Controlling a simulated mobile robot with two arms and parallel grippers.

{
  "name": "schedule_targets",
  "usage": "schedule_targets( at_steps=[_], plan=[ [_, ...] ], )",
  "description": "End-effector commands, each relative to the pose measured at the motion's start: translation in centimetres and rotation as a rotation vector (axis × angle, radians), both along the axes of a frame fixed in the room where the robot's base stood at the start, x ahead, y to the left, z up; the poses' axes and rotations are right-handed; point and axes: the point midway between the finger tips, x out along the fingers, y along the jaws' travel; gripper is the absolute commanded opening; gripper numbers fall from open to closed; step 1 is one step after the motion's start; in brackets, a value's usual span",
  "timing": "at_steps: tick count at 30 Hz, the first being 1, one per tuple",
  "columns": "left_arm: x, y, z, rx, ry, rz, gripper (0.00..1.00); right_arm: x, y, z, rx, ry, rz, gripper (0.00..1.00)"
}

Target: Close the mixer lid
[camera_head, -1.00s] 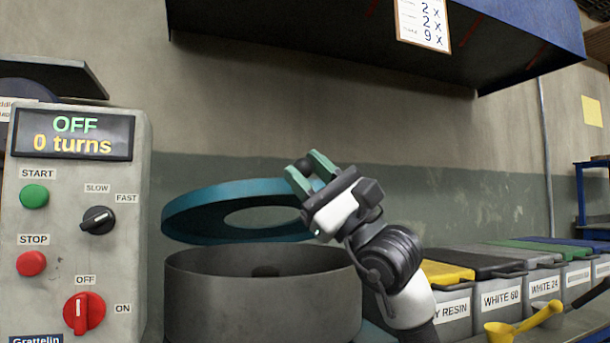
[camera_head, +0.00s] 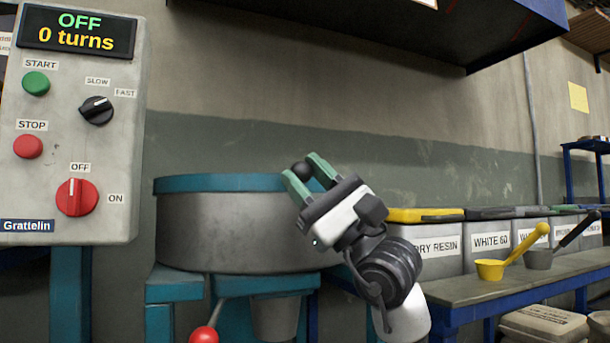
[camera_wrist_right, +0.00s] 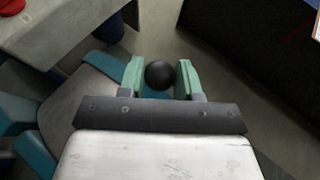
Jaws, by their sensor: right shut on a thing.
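The mixer is a grey metal drum (camera_head: 225,232) on a blue stand. Its teal lid (camera_head: 225,183) lies flat along the drum's top rim in the head view, with no gap that I can see. My right gripper (camera_head: 308,172) is at the lid's right edge, its green fingers shut on a black ball knob (camera_head: 301,170). The knob also shows between the fingers in the right wrist view (camera_wrist_right: 159,75). The join between knob and lid is hidden behind the gripper. My left gripper is not in view.
A control box (camera_head: 80,130) reading OFF and 0 turns stands at the left. A red-knobbed lever (camera_head: 205,336) is below the drum. Labelled bins (camera_head: 490,238) and a yellow scoop (camera_head: 512,252) sit on the right bench. A dark hood (camera_head: 400,30) hangs above.

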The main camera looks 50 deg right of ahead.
Motion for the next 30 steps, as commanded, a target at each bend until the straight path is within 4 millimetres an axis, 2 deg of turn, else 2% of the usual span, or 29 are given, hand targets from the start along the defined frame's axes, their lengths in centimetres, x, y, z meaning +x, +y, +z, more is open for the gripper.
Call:
schedule_targets(
  at_steps=[1,6,21,22,26,30],
  plan=[
    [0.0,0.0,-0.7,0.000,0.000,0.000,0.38,0.2,-0.1,-0.9,0.002,0.007,-0.001,0.00],
    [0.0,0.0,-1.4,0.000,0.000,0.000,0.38,0.2,-0.1,-1.6,0.002,0.007,-0.002,0.00],
    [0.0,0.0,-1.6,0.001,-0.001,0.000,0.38,0.5,0.3,-2.2,-0.004,0.018,0.005,0.00],
    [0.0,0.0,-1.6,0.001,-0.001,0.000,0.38,0.5,0.3,-2.2,-0.003,0.018,0.006,0.37],
    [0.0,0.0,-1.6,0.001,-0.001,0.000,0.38,0.5,0.2,-2.1,-0.003,0.016,0.005,0.57],
    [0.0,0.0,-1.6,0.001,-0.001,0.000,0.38,0.3,0.1,-1.9,-0.001,0.011,0.003,0.58]
  ],
)
